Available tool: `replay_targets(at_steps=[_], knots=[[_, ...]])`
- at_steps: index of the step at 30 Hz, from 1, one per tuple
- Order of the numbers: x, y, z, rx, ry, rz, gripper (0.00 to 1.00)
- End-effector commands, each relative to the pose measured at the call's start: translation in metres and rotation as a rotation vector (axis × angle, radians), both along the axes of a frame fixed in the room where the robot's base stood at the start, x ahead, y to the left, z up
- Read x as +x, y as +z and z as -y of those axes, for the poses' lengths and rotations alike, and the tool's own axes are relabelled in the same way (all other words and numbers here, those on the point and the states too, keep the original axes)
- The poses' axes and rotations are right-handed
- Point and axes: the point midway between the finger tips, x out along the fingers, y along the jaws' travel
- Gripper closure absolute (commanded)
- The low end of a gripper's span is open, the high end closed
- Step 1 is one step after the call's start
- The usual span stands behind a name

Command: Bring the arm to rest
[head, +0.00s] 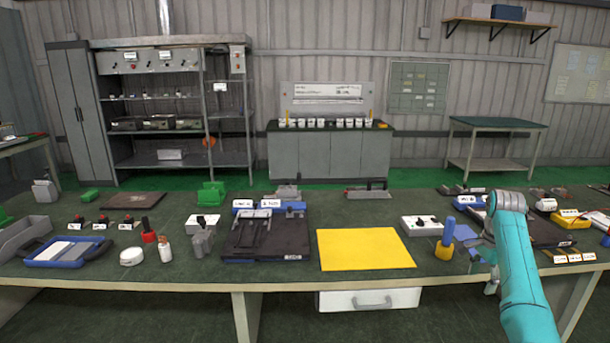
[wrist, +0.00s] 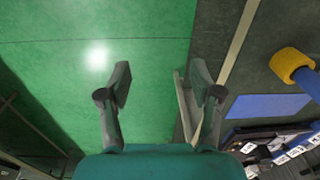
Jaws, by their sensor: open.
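My teal arm (head: 523,265) reaches in from the lower right in the head view. Green floor shows below the gap. The tool's yellow part (wrist: 292,64) shows at the right edge there, apart from the fingers.
The workbench (head: 350,290) is crowded near the arm. A blue sheet (head: 464,232) and a white switch box (head: 427,225) lie left of the gripper. A yellow block (head: 570,219) and labelled parts lie right. A yellow mat (head: 365,249) lies bare mid-bench.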

Motion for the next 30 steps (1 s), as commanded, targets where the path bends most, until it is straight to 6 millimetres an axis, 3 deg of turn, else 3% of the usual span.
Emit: replay_targets(at_steps=[8, 14, 21, 30], knots=[[-0.001, -0.074, -0.019, -0.027, 0.079, 0.057, 0.35], [-0.013, -0.156, -0.045, -0.064, 0.176, 0.129, 0.35], [-0.044, -0.244, -0.080, -0.119, 0.297, 0.221, 0.35], [-0.105, -0.329, -0.126, -0.195, 0.444, 0.332, 0.35]])
